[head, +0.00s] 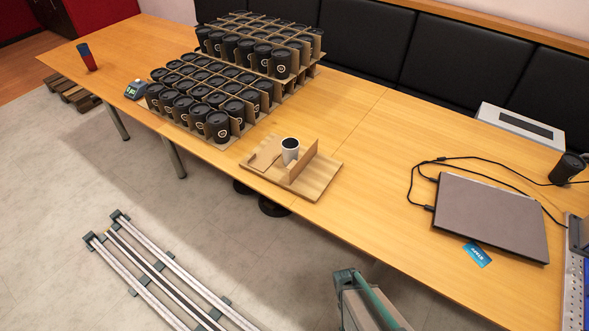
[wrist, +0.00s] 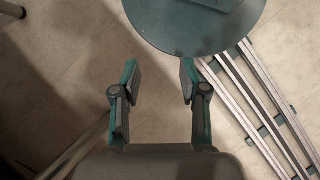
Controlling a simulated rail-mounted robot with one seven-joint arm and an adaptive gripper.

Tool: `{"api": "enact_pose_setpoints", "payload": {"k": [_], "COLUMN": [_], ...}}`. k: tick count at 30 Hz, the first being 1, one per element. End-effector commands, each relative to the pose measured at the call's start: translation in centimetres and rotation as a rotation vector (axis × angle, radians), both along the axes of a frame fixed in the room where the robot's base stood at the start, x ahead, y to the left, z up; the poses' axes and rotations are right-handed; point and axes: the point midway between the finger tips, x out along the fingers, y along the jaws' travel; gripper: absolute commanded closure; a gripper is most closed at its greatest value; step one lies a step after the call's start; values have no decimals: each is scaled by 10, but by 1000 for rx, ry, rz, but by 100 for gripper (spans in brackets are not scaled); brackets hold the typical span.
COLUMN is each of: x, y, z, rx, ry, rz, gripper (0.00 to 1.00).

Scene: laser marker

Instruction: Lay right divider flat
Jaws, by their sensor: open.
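The right divider (head: 304,162) is a thin brown panel standing on edge on a wooden board (head: 322,178) near the table's front edge. Another thin brown panel (head: 264,154) lies flat on the board, left of the cup. My gripper (wrist: 159,82) is open and empty in the wrist view, pointing over the floor. No divider shows in that view. The gripper's fingers cannot be made out in the head view.
Several black cups (head: 218,126) stand in cardboard dividers behind and left of the board. A laptop (head: 490,217) with a cable and a blue card (head: 477,254) lie to the right. The table (head: 365,165) is clear between board and laptop. Rails (head: 165,275) run along the floor.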

Motion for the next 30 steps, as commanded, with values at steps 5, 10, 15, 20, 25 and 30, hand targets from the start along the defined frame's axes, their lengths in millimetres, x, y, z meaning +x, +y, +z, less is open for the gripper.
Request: {"api": "enact_pose_setpoints", "payload": {"k": [5,10,15,20,25,30], "x": [47,114,207,284,331,350], "y": [-3,5,43,109,187,247], "z": [-9,-8,14,59,116,164], "rx": [-25,-84,-218,-416,-660,-862], "ry": [-33,-55,-48,6,98,183], "rz": [279,650,1150,1580,1900,2069], "gripper": [57,57,57,57,57,57]}}
